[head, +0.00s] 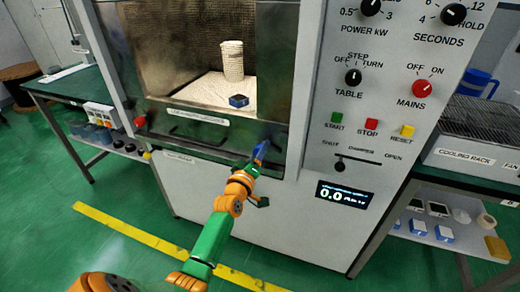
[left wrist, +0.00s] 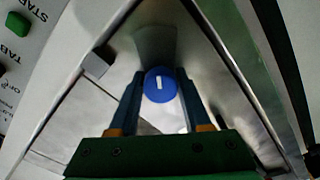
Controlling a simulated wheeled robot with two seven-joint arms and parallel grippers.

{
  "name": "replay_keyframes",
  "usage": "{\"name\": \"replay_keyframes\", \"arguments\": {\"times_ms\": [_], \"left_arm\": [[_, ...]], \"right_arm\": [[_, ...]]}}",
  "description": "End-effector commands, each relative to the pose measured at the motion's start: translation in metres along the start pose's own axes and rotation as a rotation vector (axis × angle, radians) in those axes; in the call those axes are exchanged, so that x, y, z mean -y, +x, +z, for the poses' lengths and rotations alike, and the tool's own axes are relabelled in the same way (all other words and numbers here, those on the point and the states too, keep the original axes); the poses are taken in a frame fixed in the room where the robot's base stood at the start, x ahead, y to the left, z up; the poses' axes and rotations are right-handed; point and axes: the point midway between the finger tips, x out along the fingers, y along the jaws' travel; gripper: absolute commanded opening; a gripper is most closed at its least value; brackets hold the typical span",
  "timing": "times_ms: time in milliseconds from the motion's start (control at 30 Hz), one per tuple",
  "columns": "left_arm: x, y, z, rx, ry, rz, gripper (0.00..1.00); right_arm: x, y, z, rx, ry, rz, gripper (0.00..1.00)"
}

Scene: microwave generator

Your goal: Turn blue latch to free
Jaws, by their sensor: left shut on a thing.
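The blue latch (left wrist: 161,85) is a round blue knob with a short white mark, seen face-on in the left wrist view. In the head view the blue latch (head: 261,151) shows at the lower right of the microwave door, mostly hidden by my gripper. My left gripper (head: 257,160) reaches it from the front. In the left wrist view the gripper's (left wrist: 160,98) two fingers stand on either side of the knob and are shut on it. The microwave generator (head: 330,225) is a large grey cabinet. My right gripper is not in view.
The chamber holds a pale ribbed cylinder (head: 232,61) and a small dark blue block (head: 239,100). A control panel with a red mains knob (head: 422,88) and start button (head: 337,117) lies right of the door. A cooling rack (head: 483,122) stands at the right.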

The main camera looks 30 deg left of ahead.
Motion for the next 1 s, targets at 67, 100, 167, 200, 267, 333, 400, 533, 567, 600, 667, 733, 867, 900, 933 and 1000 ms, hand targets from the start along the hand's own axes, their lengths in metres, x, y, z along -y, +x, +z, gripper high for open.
{"name": "replay_keyframes", "arguments": {"times_ms": [67,100,167,200,267,333,400,533,567,600,667,733,867,900,933,1000], "left_arm": [[0.001,-0.001,0.001,0.006,0.066,-0.006,0.00],[0.001,-0.001,0.001,0.006,0.100,-0.006,0.00],[0.001,-0.001,0.001,0.006,0.149,-0.005,0.00],[0.001,-0.001,0.001,0.006,0.181,-0.005,0.00],[0.002,-0.001,0.001,0.006,0.224,-0.006,0.00],[0.002,-0.001,0.001,0.006,0.272,-0.006,0.00],[0.002,-0.001,0.001,0.006,0.313,-0.005,0.00],[0.002,-0.001,0.001,0.006,0.374,-0.005,0.00],[0.002,-0.001,0.002,0.007,0.386,-0.005,0.00],[0.002,-0.001,0.002,0.007,0.400,-0.005,0.00],[0.002,-0.001,0.002,0.007,0.416,-0.005,0.00],[0.002,-0.001,0.002,0.007,0.432,-0.005,0.00],[0.003,-0.001,0.002,0.006,0.451,-0.005,0.00],[0.003,-0.001,0.002,0.006,0.455,-0.005,0.00],[0.003,-0.001,0.002,0.006,0.456,-0.005,0.00],[0.003,-0.001,0.002,0.006,0.459,-0.005,0.00]], "right_arm": [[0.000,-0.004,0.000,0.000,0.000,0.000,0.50],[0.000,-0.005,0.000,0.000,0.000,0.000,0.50],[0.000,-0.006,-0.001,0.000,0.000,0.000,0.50],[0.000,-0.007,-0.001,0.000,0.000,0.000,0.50],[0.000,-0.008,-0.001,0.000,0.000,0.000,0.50],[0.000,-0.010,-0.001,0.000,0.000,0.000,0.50],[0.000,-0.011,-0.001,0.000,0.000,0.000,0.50],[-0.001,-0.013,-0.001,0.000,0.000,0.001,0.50],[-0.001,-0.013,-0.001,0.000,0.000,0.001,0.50],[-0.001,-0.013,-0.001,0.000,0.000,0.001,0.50],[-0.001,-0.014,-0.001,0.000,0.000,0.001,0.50],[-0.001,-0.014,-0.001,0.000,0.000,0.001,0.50],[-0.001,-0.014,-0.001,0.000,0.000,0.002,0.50],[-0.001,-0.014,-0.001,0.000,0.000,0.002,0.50],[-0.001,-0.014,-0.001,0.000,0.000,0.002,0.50],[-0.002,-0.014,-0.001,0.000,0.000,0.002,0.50]]}}
